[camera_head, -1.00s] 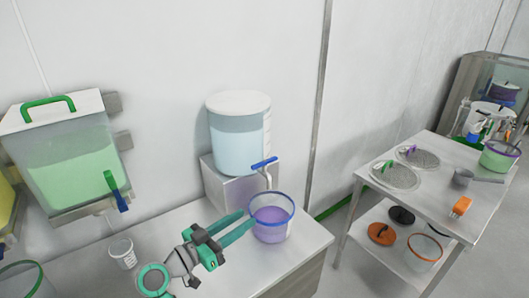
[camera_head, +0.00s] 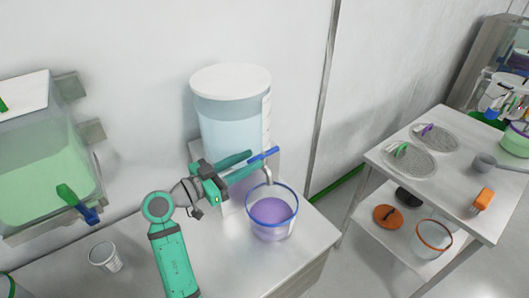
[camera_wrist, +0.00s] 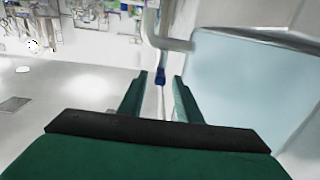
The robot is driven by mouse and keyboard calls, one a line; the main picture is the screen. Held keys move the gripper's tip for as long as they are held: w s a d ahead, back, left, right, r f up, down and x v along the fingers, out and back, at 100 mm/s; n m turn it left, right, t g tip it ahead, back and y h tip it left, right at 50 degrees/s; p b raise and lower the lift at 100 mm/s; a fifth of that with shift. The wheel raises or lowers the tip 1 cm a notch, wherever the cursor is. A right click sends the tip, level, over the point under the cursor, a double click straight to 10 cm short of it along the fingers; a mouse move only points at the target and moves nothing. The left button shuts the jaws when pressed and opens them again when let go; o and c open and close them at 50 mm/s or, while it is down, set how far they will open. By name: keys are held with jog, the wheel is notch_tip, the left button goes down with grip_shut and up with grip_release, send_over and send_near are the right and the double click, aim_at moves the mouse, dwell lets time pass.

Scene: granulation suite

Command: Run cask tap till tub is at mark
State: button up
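The cask (camera_head: 228,122) is a clear drum with a white lid and pale blue liquid, standing on a block against the wall. Its tap has a blue handle (camera_head: 264,153) and a grey spout. The tub (camera_head: 285,228), clear with a blue rim, stands under the spout with purple contents; I cannot make out its mark. My gripper (camera_head: 257,162) is open and empty, its fingers pointing at the tap handle from the left. In the wrist view the blue handle end (camera_wrist: 160,76) shows between and just beyond the fingertips (camera_wrist: 162,85). I cannot tell whether liquid flows.
A green-filled hopper (camera_head: 45,165) with its own tap hangs at the left. A small white cup (camera_head: 105,257) stands on the bench near my arm. A steel trolley (camera_head: 445,200) with sieves, a scoop and an orange clip stands at the right, apart from the bench.

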aim_at(264, 153)
jog(key=x, duration=0.6)
grip_shut()
